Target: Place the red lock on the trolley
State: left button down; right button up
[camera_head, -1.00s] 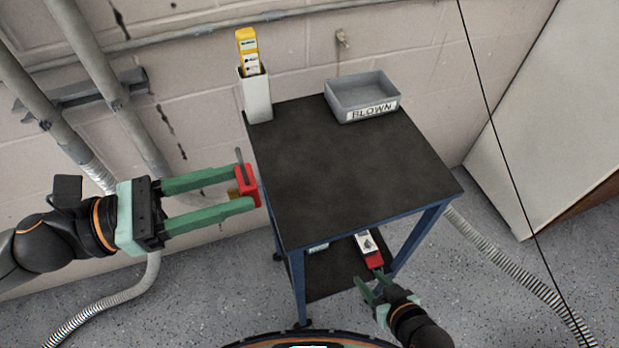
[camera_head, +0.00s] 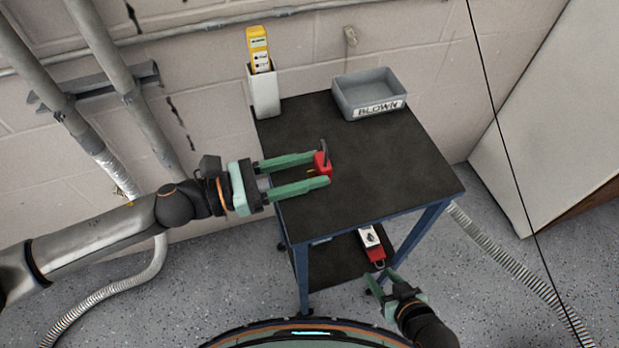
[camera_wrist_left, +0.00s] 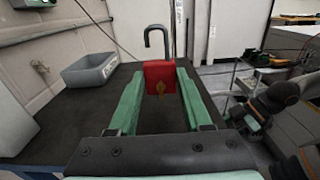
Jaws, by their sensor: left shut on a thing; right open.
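The red lock (camera_head: 322,165) has a dark hooked shackle and a brass key-like piece. My left gripper (camera_head: 321,168) is shut on its red body and holds it over the left part of the trolley's black top (camera_head: 385,165). In the left wrist view the lock (camera_wrist_left: 159,74) stands upright between the green fingers, shackle up and open at one side. I cannot tell whether it touches the top. My right gripper (camera_head: 388,287) is open and low in front of the trolley, near the lower shelf.
A grey bin marked BLOWN (camera_head: 369,92) stands at the back right of the top. A white holder (camera_head: 264,92) with a yellow device (camera_head: 258,48) is at the back left corner. A red and white item (camera_head: 372,245) lies on the lower shelf. The top's middle and front are clear.

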pick_arm(q)
jog(key=shift+w+d+f, duration=0.15)
jog(key=shift+f, duration=0.1)
notch_tip(320, 180, down, 3)
jog(key=shift+w+d+f, duration=0.1)
jog(key=shift+w+d, duration=0.05)
jog(key=shift+f, duration=0.1)
jog(key=shift+f+b, duration=0.25)
jog(key=shift+b, duration=0.2)
jog(key=shift+c, duration=1.7)
grip_release()
jog(key=shift+r, duration=0.1)
pick_arm(e)
jog(key=shift+w+a+r, duration=0.15)
jog(key=shift+w+a, duration=0.25)
